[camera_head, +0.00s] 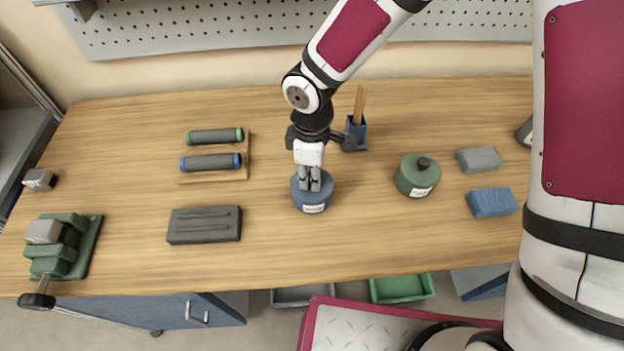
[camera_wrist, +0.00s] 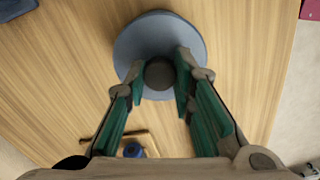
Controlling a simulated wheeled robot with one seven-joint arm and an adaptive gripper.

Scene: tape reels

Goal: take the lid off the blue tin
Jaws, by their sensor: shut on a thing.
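The blue tin (camera_head: 313,203) stands upright on the wooden workbench, with a pale label on its front. Its blue lid (camera_head: 325,180) is on top of it, and I cannot see a gap between them. My gripper (camera_head: 309,187) is right above the lid. In the wrist view the lid (camera_wrist: 140,45) fills the upper middle, and the fingers of my gripper (camera_wrist: 160,76) are closed on its dark round knob (camera_wrist: 159,73) from both sides. The tin's body is hidden under the lid in the wrist view.
A green lidded tin (camera_head: 414,178) stands to the right, near a grey block (camera_head: 479,160) and a blue block (camera_head: 491,202). A blue holder (camera_head: 356,133) is close behind. A dark grey case (camera_head: 204,225) lies left. The bench is clear in front of the blue tin.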

